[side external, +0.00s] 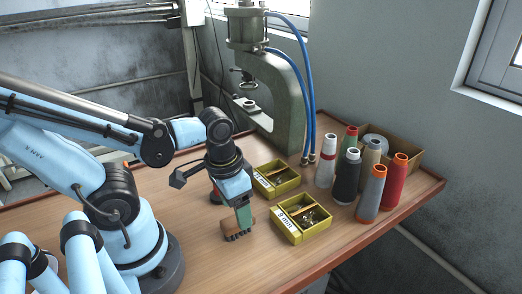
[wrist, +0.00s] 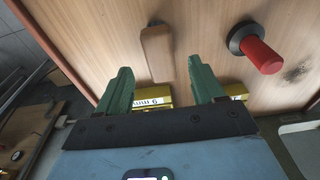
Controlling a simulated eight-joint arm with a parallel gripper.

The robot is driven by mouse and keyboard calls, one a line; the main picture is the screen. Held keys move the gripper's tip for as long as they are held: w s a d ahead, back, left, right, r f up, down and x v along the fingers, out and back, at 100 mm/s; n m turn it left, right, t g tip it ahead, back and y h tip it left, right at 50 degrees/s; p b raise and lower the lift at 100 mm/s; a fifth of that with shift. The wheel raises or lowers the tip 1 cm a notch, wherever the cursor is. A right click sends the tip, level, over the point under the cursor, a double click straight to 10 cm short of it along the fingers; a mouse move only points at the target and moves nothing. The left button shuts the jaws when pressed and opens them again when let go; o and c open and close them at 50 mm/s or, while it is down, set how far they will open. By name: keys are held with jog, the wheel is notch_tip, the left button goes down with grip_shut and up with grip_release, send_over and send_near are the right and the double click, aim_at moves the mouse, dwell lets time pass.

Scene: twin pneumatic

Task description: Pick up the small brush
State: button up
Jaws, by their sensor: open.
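The small brush has a tan wooden back and dark bristles. In the side external view the brush (side external: 231,225) is on the table in front of the yellow boxes, partly behind my gripper's green fingers. My gripper (side external: 244,216) points down at it. In the wrist view the brush (wrist: 157,52) lies lengthwise, its near end in the gap between the fingertips. There my gripper (wrist: 162,74) is open, with a clear gap between each finger and the brush. I cannot tell the exact height of the fingertips over it.
A red-handled tool with a dark round base (wrist: 262,54) stands right of the brush in the wrist view. Two yellow boxes (side external: 301,240) (side external: 277,196) hold small parts. Several thread spools (side external: 346,176) and a green press (side external: 291,105) stand behind. Table is clear at the front.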

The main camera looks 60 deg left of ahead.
jog(key=shift+w+f, duration=0.15)
jog(key=shift+f, duration=1.95)
jog(key=c, duration=1.2)
jog(key=shift+r, duration=0.25)
jog(key=shift+r, duration=0.75)
jog(key=shift+s+d+r, duration=0.1)
jog(key=shift+d+r, duration=0.05)
jog(key=shift+r, duration=0.45)
jog(key=shift+s+d+r, duration=0.1)
jog(key=shift+r, duration=0.5)
jog(key=s+d+r, duration=0.5)
jog(key=d+r, duration=0.1)
jog(key=d, duration=0.3)
jog(key=shift+s+d+r, duration=0.15)
jog(key=shift+s+r, duration=0.15)
jog(key=shift+s, duration=0.1)
